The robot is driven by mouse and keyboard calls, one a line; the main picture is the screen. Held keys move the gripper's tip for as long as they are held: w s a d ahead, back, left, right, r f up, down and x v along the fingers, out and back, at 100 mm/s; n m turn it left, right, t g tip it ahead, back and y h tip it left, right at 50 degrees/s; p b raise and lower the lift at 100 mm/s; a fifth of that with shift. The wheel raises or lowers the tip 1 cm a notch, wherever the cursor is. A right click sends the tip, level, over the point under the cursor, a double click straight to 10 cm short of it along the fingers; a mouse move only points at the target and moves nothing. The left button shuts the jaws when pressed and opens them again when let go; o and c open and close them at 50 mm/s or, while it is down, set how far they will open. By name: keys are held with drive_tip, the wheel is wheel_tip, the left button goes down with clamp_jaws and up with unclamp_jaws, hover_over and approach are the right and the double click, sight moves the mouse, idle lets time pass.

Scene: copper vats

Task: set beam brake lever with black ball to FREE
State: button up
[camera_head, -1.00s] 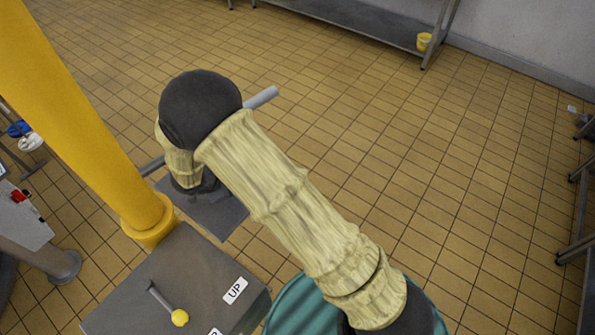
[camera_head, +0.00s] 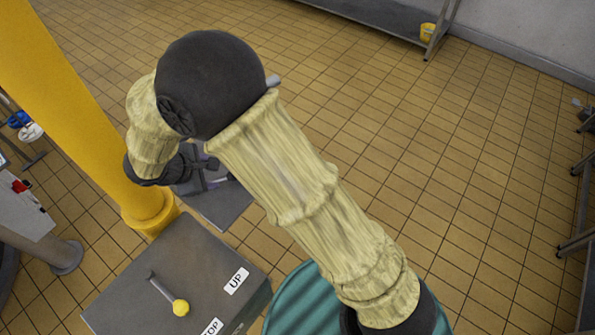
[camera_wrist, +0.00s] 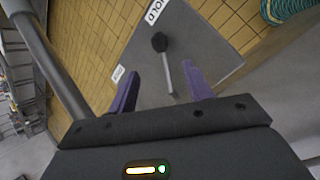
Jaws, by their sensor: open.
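The beam brake lever, a grey rod with a black ball (camera_wrist: 160,42), stands on a grey plate (camera_wrist: 205,45) in the wrist view. A white label (camera_wrist: 155,10) reading partly "OLD" lies beyond the ball; a second label (camera_wrist: 117,74) to the left is too small to read. My gripper (camera_wrist: 162,66) is open, its two purple fingers on either side of the rod in the picture. I cannot tell whether they touch it. In the head view the plate (camera_head: 228,207) shows below my gripper, which my arm partly hides, and the black ball cannot be made out.
A yellow post (camera_head: 75,105) stands close left of my arm. In front is a grey box (camera_head: 205,258) with a yellow-ball lever (camera_head: 181,308) and labels UP and one reading "TOP". A teal ribbed object (camera_head: 305,300) is beside it.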

drive_tip(key=b+v, duration=0.1)
drive_tip(key=v, duration=0.5)
drive_tip(key=d+f+m+g+b, duration=0.2)
drive_tip(key=d+m, duration=0.3)
drive_tip(key=d, duration=0.6)
drive_tip(key=w+d+f+m+g+y+b, duration=0.1)
drive_tip(key=d+m, duration=0.5)
drive_tip(key=d, duration=0.6)
drive_tip(key=shift+f+g+y+b, duration=0.35)
drive_tip(key=shift+f+b, duration=0.25)
drive_tip(key=shift+b, duration=0.2)
drive_tip(key=shift+d, duration=0.15)
drive_tip(key=s+d+m+y, duration=0.1)
drive_tip(key=s+d+m, duration=0.4)
drive_tip(key=d+m, duration=0.4)
drive_tip(key=d+t, duration=0.1)
drive_tip(key=d, duration=0.2)
drive_tip(key=shift+r, duration=0.25)
